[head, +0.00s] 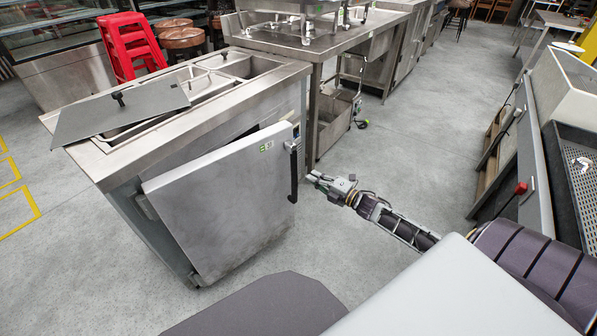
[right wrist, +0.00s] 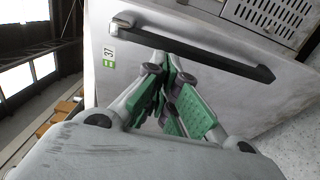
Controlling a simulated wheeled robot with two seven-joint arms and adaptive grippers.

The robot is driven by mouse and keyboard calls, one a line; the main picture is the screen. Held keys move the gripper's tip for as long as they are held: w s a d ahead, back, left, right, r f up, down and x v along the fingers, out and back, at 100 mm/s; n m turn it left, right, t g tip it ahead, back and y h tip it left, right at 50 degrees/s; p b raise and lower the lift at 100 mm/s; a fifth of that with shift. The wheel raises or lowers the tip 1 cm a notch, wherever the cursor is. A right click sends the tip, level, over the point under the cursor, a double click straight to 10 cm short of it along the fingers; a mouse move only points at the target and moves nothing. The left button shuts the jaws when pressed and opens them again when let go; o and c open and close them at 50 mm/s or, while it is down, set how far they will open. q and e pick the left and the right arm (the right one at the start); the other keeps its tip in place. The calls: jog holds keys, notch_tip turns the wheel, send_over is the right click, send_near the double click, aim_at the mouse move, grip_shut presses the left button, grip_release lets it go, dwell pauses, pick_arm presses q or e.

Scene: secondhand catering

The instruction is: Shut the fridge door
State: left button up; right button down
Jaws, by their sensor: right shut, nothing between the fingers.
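The fridge door (head: 220,205) is a grey steel panel on the front of a steel counter unit (head: 118,185). It stands ajar, its right edge swung out from the cabinet with a dark gap behind. A black upright handle (head: 293,172) is on its right edge. My right gripper (head: 315,179) is shut and empty, just right of the handle and apart from it. In the right wrist view, the fingers (right wrist: 161,60) point at the door (right wrist: 125,70), below the handle (right wrist: 195,45) in the picture; contact cannot be told. My left gripper is not in view.
A loose grey lid (head: 120,112) lies on the counter top. A steel table (head: 300,40) with a wheeled bin (head: 335,118) beneath stands behind to the right. Red stools (head: 130,42) are at the back left. Grey floor (head: 400,150) is clear to the right of the door.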

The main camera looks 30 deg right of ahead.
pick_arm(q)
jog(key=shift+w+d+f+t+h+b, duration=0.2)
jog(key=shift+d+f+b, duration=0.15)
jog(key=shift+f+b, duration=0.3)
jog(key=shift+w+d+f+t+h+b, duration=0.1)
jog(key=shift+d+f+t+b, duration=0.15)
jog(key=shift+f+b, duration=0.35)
pick_arm(e)
jog(key=x, duration=0.7)
jog(key=shift+w, duration=0.15)
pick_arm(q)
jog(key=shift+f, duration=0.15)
pick_arm(e)
jog(key=shift+a, duration=0.1)
jog(key=shift+w, duration=0.15)
